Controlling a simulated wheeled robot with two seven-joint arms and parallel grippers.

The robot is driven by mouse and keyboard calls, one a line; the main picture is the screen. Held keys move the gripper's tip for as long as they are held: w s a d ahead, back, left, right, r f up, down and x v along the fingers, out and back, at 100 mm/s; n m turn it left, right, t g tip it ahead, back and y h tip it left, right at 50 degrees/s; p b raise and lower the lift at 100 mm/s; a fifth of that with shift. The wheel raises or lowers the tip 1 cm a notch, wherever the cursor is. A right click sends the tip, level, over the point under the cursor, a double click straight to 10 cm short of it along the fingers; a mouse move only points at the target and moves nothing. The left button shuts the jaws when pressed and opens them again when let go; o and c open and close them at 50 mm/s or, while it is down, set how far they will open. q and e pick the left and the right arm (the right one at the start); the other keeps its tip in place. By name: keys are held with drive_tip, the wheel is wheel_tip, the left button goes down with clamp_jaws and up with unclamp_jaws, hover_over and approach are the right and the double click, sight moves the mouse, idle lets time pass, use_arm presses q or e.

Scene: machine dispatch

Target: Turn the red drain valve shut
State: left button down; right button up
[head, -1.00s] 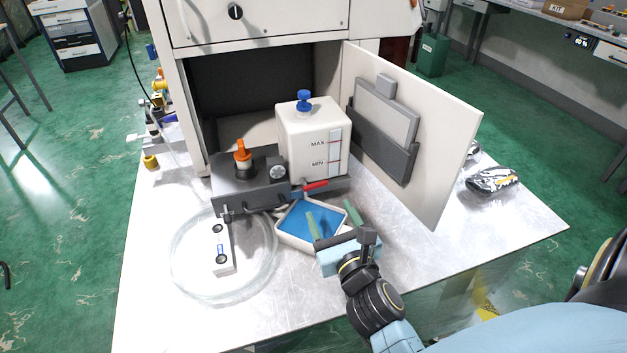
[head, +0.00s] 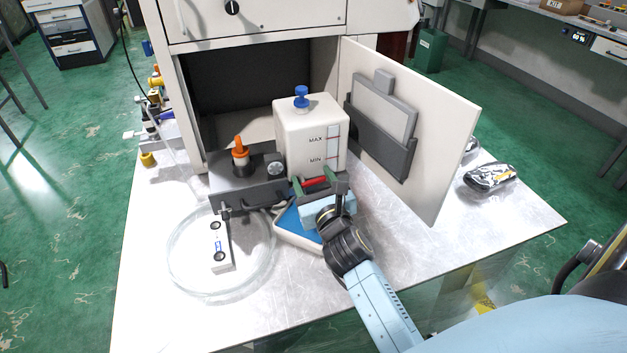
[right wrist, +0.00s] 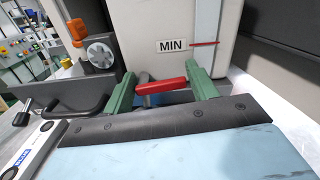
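The red drain valve (head: 315,182) is a red lever handle low on the front of the white tank (head: 311,135), beside the grey pump block. In the right wrist view the red lever (right wrist: 166,86) lies roughly crosswise between two green fingers. My right gripper (head: 312,183) is open, with its fingertips on either side of the lever; I cannot tell whether either finger touches it. It also shows in the right wrist view (right wrist: 163,85). The blue-lined tray (head: 285,238) sits below, partly hidden by my right gripper. My left gripper is not in view.
A grey block with an orange cap (head: 240,150) and a dial stands left of the tank. A coiled clear hose (head: 180,275) and a white part (head: 221,249) lie on the table. The open cabinet door (head: 440,140) stands close on the right.

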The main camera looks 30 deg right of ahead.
drive_tip(key=c, duration=0.5)
drive_tip(key=shift+f+m, duration=0.1)
drive_tip(key=shift+m, duration=0.5)
drive_tip(key=shift+c, duration=0.2)
drive_tip(key=o, duration=0.7)
